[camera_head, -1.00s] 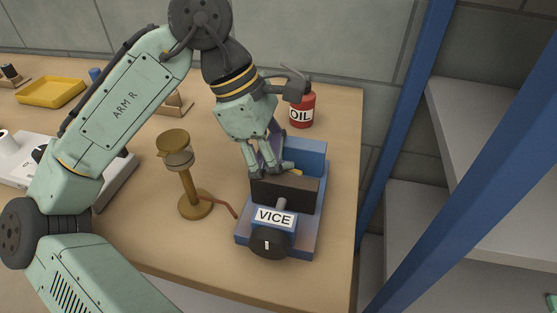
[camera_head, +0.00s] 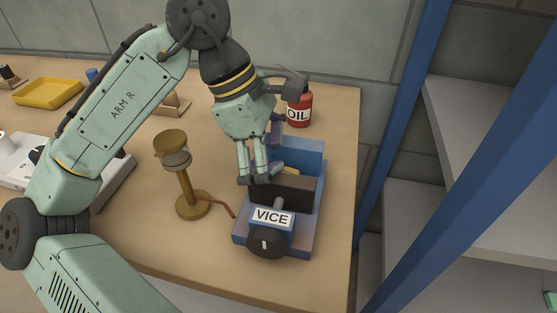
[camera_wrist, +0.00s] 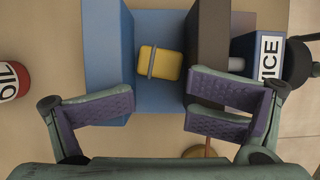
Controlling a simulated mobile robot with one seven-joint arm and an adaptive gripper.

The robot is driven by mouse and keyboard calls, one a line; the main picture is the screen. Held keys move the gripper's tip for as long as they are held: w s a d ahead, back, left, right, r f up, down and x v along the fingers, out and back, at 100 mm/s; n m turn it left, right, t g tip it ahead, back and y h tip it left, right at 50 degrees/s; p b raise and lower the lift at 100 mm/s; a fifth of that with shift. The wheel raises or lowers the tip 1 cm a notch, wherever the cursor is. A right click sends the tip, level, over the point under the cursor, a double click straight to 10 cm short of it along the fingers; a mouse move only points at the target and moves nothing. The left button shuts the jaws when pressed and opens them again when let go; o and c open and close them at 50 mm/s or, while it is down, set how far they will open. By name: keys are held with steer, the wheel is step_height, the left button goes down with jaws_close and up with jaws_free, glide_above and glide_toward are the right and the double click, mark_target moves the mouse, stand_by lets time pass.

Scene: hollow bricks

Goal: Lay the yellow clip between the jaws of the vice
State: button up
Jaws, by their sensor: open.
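The yellow clip (camera_wrist: 161,62), a rounded block with a grey band around it, lies on the blue bed of the vice (camera_wrist: 158,98) in the wrist view. It sits between the blue jaw (camera_wrist: 108,55) on the left and the dark jaw (camera_wrist: 208,45) on the right, with a gap on each side. In the head view only a bit of the clip (camera_head: 291,170) shows behind the dark jaw. My gripper (camera_wrist: 160,98) is open and empty, its purple pads apart. The clip lies beyond the fingertips, clear of both. In the head view my gripper (camera_head: 256,180) is at the vice's left side.
A red oil can (camera_head: 299,109) stands behind the vice. A brass lamp-like stand (camera_head: 186,175) is left of it, with a thin reddish rod towards the vice. A yellow tray (camera_head: 47,93) lies at the far left. A blue post (camera_head: 405,110) rises to the right.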

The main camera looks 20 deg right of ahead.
steer(key=v, duration=1.2)
steer(key=shift+s, duration=0.1)
